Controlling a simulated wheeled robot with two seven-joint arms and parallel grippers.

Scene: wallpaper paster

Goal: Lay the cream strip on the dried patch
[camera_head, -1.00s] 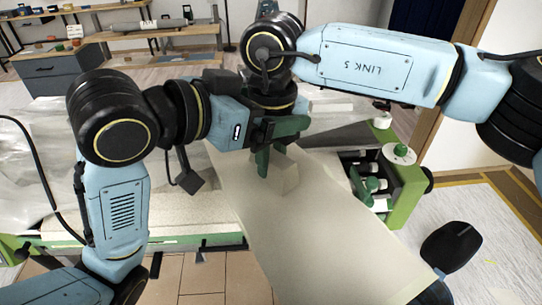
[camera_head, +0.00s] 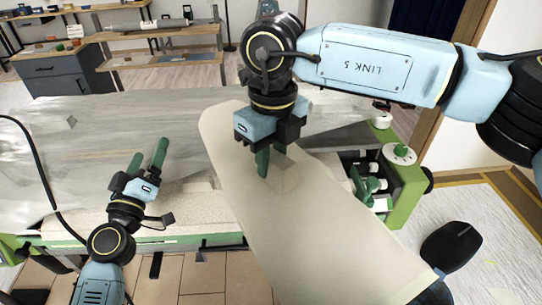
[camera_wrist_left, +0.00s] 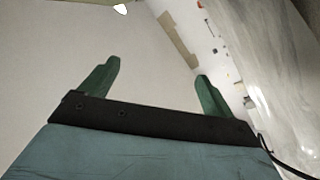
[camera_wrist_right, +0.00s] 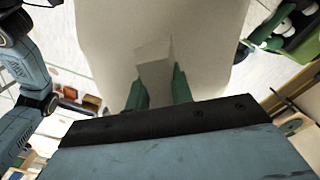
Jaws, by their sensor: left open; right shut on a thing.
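The cream strip (camera_head: 290,235) is a long sheet. It runs from near the right gripper down and right, over the front of the table, to the bottom of the head view. My right gripper (camera_head: 268,162) is shut on the strip, where a small pale flap (camera_wrist_right: 155,68) stands in folds at its fingers in the right wrist view. My left gripper (camera_head: 148,160) is open and empty, left of the strip and apart from it, over the table. Its two green fingers (camera_wrist_left: 155,85) stand apart in the left wrist view. I cannot tell which surface is the dried patch.
The table (camera_head: 150,115) carries a crumpled translucent grey sheet, with a pale band along its front. A green box (camera_head: 405,180) with bottles and rolls stands right of the strip. A dark round-headed object (camera_head: 450,245) is at lower right. Cabinets (camera_head: 62,75) stand behind.

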